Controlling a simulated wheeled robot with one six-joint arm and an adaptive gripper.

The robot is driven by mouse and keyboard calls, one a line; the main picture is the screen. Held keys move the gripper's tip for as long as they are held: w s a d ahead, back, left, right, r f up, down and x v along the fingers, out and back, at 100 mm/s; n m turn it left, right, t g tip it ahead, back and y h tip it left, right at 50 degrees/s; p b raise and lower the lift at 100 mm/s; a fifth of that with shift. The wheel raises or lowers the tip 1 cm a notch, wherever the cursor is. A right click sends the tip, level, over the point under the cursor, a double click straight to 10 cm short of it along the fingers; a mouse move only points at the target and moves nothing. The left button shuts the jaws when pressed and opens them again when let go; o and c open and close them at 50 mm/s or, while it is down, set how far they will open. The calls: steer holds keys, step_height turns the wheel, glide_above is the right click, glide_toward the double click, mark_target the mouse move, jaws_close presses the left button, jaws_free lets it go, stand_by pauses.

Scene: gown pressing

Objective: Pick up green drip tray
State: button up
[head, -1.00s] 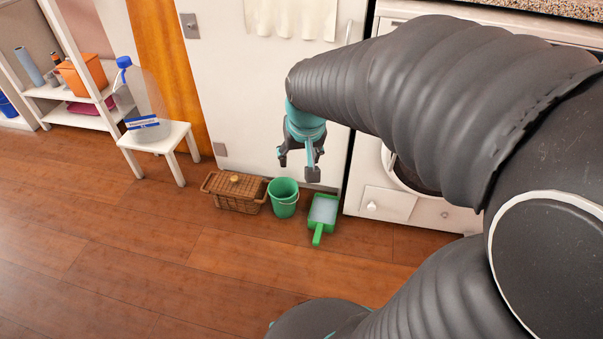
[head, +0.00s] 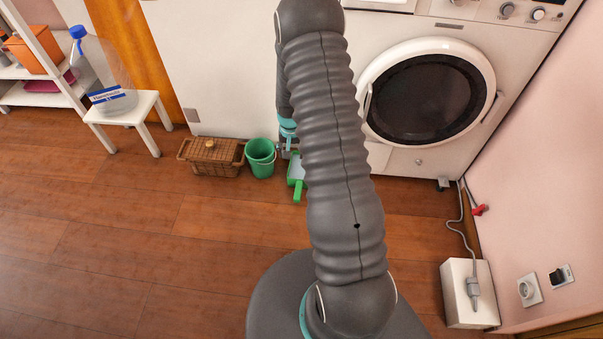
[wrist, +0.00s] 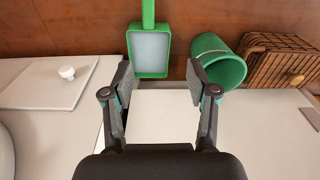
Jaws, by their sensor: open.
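The green drip tray (head: 296,170) lies on the wooden floor beside the green bucket, partly hidden behind my arm in the head view. In the head view my gripper (head: 285,152) is mostly hidden by my arm, just above the tray's far end.
The green bucket (wrist: 219,61) stands close beside the tray, and a wicker basket (head: 212,156) stands past it. A white cabinet front (head: 215,90) rises behind them. A washing machine (head: 425,95) is to the right. The floor in front (head: 150,225) is clear.

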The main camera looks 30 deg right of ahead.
steer(key=m, duration=0.1)
glide_above(298, 189)
steer(key=shift+g, duration=0.3)
steer(key=f, duration=1.7)
steer(key=shift+s+f, duration=0.2)
steer(key=shift+f, duration=0.15)
steer(key=shift+w+f, duration=0.2)
steer(key=shift+f, duration=2.8)
jaws_close()
